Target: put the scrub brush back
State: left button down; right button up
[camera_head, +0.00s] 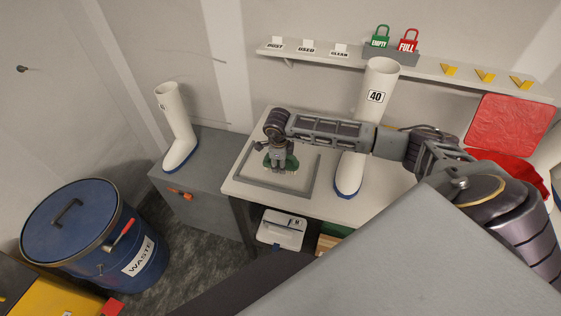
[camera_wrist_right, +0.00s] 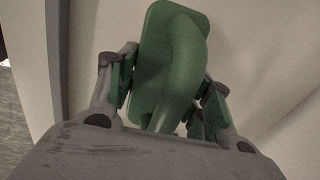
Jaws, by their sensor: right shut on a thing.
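The scrub brush (camera_head: 291,163) is green, with pale bristles facing down at its lower edge. My right gripper (camera_head: 279,158) is shut on it, above the left part of the white bench, over the area framed by a grey raised edge. In the right wrist view the brush's curved green handle (camera_wrist_right: 183,70) stands between the two fingers of the gripper (camera_wrist_right: 165,90). I cannot tell whether the bristles touch the bench top. My left gripper is not in view.
A white boot marked 40 (camera_head: 376,100) stands on the white bench (camera_head: 345,212), right of the gripper and under my arm. Another white boot (camera_head: 175,125) stands on the grey cabinet (camera_head: 205,150). A wall shelf (camera_head: 350,60) holds labels and tags. A blue waste drum (camera_head: 80,240) stands left.

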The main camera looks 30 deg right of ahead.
jog(key=shift+f, duration=0.1)
jog(key=o, duration=0.9)
jog(key=r, duration=0.4)
jog(key=s+a+r+b, duration=0.1)
jog(key=r, duration=0.4)
jog(key=s+r+b, duration=0.1)
jog(key=r, duration=0.3)
jog(key=shift+a+r, duration=0.15)
jog(key=shift+r, duration=0.1)
